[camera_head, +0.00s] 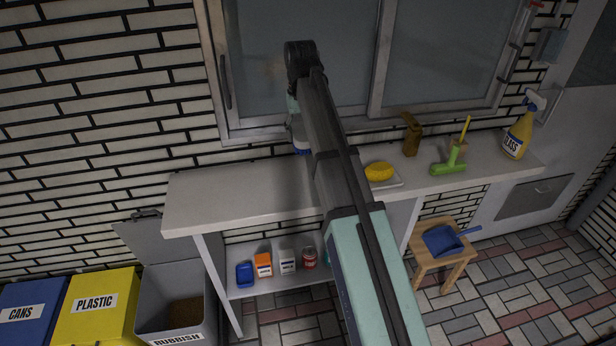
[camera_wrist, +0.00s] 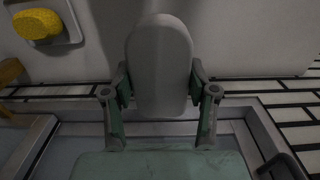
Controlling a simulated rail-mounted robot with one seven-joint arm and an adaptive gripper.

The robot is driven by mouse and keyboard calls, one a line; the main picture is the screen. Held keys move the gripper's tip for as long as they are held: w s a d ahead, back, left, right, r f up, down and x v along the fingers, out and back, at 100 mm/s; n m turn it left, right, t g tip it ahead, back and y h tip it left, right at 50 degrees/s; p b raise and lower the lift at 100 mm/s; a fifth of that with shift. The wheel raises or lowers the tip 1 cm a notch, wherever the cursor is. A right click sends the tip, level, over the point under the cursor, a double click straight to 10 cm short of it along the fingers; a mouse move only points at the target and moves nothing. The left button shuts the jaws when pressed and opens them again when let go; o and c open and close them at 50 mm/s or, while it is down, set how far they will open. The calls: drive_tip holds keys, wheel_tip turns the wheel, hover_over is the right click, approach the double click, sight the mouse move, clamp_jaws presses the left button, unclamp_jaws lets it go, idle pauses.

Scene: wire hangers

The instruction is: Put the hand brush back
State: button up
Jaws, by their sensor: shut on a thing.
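The hand brush shows in the wrist view as a pale grey oblong back (camera_wrist: 160,50) between the two fingers. My gripper (camera_wrist: 159,88) is shut on it, one finger pressing each side. In the head view the brush (camera_head: 299,134) is partly hidden behind my arm; its pale body and blue bristles show at the arm's left, bristles downward. It is over the back of the white counter (camera_head: 235,195), near the window. I cannot tell whether the bristles touch the counter. My gripper (camera_head: 292,104) is mostly hidden there by the arm.
A blue dustpan (camera_head: 442,240) lies on a stool. The counter's left part is clear.

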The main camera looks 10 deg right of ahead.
wheel_tip(320, 180, down, 16)
drive_tip(key=p, duration=0.4)
drive_tip(key=shift+f, duration=0.25)
drive_tip(key=shift+f, duration=0.2)
drive_tip(key=o, duration=1.2)
drive_tip(key=shift+o, duration=0.2)
wheel_tip(320, 180, up, 12)
drive_tip(key=b, duration=0.3)
drive_tip(key=shift+r, duration=0.2)
